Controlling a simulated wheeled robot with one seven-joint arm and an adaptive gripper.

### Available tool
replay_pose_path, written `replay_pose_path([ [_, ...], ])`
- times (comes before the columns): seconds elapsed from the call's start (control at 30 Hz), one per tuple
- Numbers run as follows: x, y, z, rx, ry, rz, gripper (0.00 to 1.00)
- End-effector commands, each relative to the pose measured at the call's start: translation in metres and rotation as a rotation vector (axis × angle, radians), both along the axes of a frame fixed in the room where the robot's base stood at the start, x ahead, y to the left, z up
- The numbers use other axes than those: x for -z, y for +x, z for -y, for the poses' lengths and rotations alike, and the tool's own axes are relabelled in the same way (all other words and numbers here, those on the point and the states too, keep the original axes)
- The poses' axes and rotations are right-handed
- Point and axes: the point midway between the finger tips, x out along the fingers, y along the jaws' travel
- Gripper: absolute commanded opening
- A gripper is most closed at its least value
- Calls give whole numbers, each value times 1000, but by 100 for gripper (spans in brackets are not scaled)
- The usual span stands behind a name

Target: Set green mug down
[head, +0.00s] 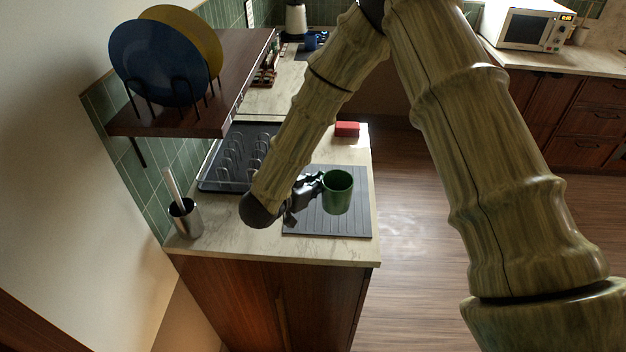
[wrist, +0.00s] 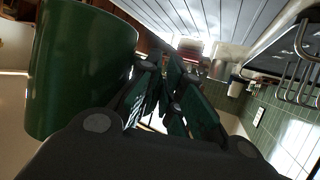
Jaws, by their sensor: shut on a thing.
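The green mug (head: 338,193) is in my gripper (head: 316,183), over the dark grey ribbed mat (head: 300,222) on the counter in the head view. It looks upright there, with its open top showing. I cannot tell whether its base touches the mat. In the wrist view the mug (wrist: 82,65) fills the left side, and the gripper's fingers (wrist: 170,95) are close together at its right. The mug's handle is hidden, so the exact grip on it is not clear.
A black dish rack (head: 228,160) stands behind the mat, and a red block (head: 347,129) lies beyond it. A metal holder with a brush (head: 185,218) stands at the left. A wall shelf (head: 165,125) with plates overhangs the counter's left side.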

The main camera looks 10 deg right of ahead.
Motion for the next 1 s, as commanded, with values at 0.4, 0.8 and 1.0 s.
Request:
replay_pose_path([
  [0.4,45,9,-2,-1,1,-7,0],
  [0.8,59,10,-3,-3,0,-6,0],
  [1.0,58,10,-3,-3,0,-6,0],
])
